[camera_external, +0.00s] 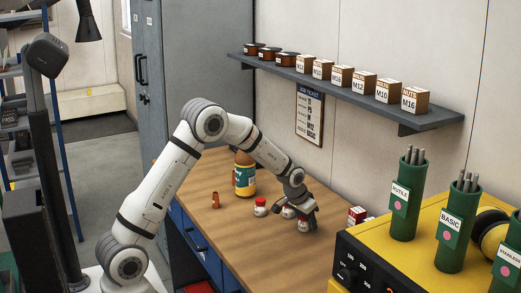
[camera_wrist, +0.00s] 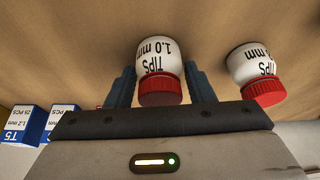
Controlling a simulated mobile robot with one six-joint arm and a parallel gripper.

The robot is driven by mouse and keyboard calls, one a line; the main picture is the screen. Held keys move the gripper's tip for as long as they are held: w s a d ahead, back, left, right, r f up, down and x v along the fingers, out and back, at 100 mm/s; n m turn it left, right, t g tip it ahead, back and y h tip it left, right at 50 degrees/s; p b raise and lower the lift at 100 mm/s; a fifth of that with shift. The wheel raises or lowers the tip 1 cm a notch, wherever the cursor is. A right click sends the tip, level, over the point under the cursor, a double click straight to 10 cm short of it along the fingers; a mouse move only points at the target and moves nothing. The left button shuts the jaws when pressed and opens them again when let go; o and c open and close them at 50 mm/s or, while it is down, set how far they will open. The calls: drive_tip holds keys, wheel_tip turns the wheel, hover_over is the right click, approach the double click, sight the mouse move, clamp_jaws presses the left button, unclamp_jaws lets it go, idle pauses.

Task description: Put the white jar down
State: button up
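A white jar (camera_wrist: 160,56) with a red lid and a label reading "TIPS 1.0 mm" is between the two fingers of my gripper (camera_wrist: 160,88) in the wrist view. The fingers lie close against its sides and look shut on it. Its base is close to the table; I cannot tell whether it touches. A similar jar (camera_wrist: 254,70) stands to the right, apart from the fingers. In the external view my gripper (camera_external: 298,212) is low over the wooden table (camera_external: 240,225), partly hiding the jars under it.
Another red-lidded white jar (camera_external: 260,207), a copper-coloured piece (camera_external: 215,200) and a large labelled bottle (camera_external: 244,175) stand to the left. Blue-and-white boxes (camera_wrist: 42,122) show in the wrist view. A yellow machine (camera_external: 400,255) with green rod holders is at right. The front-left table is clear.

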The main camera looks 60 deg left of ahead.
drive_tip(key=shift+o, duration=1.1)
drive_tip(key=shift+r, duration=0.5)
drive_tip(key=a+b+v, duration=0.1)
drive_tip(key=v, duration=1)
drive_tip(key=s+d+r+m, duration=0.1)
drive_tip(key=s+d+r, duration=0.25)
drive_tip(key=s, duration=0.55)
drive_tip(key=s+d+r, duration=0.3)
drive_tip(key=s+d, duration=0.1)
drive_tip(key=s, duration=0.4)
drive_tip(key=s+d, duration=0.1)
drive_tip(key=s, duration=0.7)
drive_tip(key=s+d+f+m+g, duration=0.1)
drive_tip(key=s+d, duration=0.1)
drive_tip(key=s, duration=0.7)
drive_tip(key=shift+f+h, duration=0.3)
drive_tip(key=shift+h, duration=0.1)
drive_tip(key=shift+o, duration=0.4)
drive_tip(key=shift+s, duration=0.15)
